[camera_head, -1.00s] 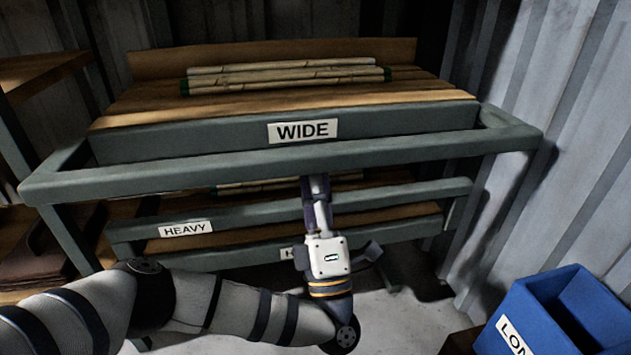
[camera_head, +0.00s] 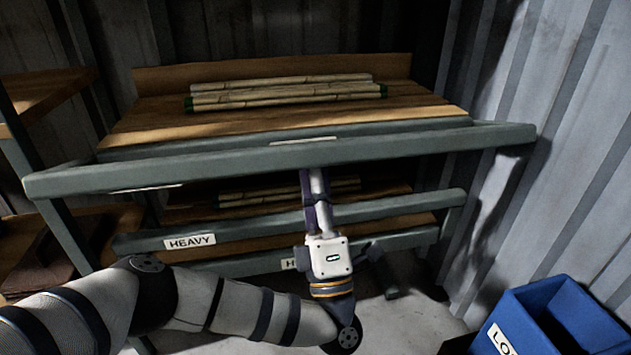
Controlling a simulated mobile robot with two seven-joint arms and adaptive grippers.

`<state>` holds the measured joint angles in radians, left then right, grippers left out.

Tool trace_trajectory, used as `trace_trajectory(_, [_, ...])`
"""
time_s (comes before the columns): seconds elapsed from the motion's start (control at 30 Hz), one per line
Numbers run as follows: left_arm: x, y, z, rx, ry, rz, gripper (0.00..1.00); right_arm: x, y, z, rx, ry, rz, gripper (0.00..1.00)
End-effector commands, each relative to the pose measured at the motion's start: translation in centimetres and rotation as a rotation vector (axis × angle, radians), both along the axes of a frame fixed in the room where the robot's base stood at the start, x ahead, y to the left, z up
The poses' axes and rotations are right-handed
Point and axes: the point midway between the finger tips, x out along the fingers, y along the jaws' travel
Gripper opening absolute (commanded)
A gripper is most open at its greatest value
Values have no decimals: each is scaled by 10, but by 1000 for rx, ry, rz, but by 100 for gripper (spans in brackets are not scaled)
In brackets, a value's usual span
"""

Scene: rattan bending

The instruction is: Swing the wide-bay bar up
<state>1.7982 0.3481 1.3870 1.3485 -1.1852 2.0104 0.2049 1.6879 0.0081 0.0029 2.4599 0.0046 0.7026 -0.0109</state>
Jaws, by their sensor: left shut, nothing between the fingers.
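The wide-bay bar (camera_head: 400,148) is a long grey-green rail across the front of the top shelf, joined to side arms at its ends. It stands level with the shelf's front edge and hides most of the WIDE label (camera_head: 290,141); only a thin pale strip shows. My left gripper (camera_head: 312,178) points upward under the middle of the bar, shut and empty. Its fingertips are at the bar's lower edge and partly hidden by it, so exact contact is hard to tell. My right gripper is not in view.
Bamboo poles (camera_head: 285,93) lie on the wooden top shelf (camera_head: 150,118). Below is a lower bay with a rail marked HEAVY (camera_head: 190,241) and more poles. A blue bin (camera_head: 545,315) stands at the lower right, near the corrugated wall (camera_head: 560,180).

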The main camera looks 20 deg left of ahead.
Motion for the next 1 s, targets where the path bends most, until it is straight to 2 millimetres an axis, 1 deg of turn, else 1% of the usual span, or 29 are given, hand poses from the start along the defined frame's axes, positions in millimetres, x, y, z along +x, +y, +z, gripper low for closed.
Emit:
trace_trajectory(0.17, [0, 0, 6, 0, -1, -1, 0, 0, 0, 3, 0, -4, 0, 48])
trace_trajectory(0.73, [3, 1, 35, 1, -3, 0, 0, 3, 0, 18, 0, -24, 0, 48])
trace_trajectory(1.0, [3, 2, 35, 1, -1, 0, 0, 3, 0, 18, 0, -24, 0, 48])
